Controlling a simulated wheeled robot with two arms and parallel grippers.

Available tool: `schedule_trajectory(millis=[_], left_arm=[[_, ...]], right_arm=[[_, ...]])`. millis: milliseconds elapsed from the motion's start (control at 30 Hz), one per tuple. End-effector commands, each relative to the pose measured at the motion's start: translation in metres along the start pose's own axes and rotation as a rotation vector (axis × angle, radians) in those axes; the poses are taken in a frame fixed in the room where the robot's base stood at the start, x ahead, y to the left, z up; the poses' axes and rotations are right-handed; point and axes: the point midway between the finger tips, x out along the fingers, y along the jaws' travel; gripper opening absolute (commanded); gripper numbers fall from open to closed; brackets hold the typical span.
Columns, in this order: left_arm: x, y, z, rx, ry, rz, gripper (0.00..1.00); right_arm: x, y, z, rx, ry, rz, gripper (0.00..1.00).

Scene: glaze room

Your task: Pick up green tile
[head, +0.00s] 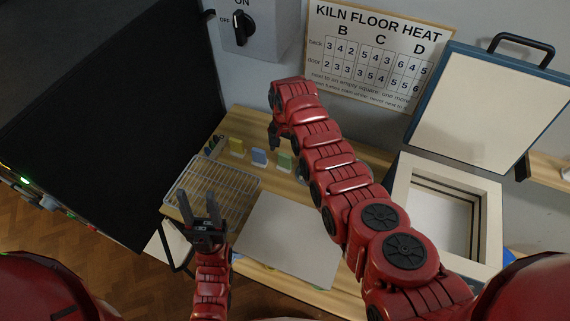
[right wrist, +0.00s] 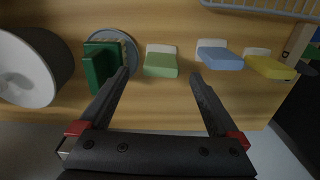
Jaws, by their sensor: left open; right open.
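The light green tile (right wrist: 160,65) leans on a small white holder in the right wrist view. In the head view the green tile (head: 284,160) is on the wooden table, right of the blue one. My right gripper (right wrist: 160,78) is open and empty, and the tile shows between its fingertips, apart from the fingers. In the head view my right gripper (head: 274,140) hangs over the back of the table near the tiles, partly hidden by its arm. My left gripper (head: 203,203) is open and empty over the wire rack's front edge.
A blue tile (right wrist: 220,58) and a yellow tile (right wrist: 270,66) stand beside the green one. A dark green block (right wrist: 102,62) and a white round vessel (right wrist: 30,68) are left of it. The wire rack (head: 235,190), a pale board (head: 285,240) and an open kiln (head: 448,215) are nearby.

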Motion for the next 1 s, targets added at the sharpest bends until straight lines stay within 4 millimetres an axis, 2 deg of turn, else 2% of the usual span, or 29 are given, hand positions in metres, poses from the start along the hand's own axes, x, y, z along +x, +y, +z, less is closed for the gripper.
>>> schedule_trajectory(millis=[33, 200, 467, 1000], left_arm=[[-0.012, 0.001, 0.002, 0.000, 0.000, 0.000, 0.50], [-0.031, 0.002, 0.005, 0.000, 0.000, 0.000, 0.50], [-0.029, 0.002, 0.005, 0.000, 0.000, 0.000, 0.50], [-0.029, 0.002, 0.005, 0.000, 0.000, 0.000, 0.50]], right_arm=[[0.014, 0.000, 0.001, 0.000, -0.004, 0.004, 0.97], [0.040, -0.001, 0.000, 0.000, -0.004, 0.004, 0.97], [0.039, -0.001, 0.000, -0.001, -0.002, 0.003, 0.97], [0.039, -0.001, 0.000, -0.001, -0.002, 0.003, 0.02]])
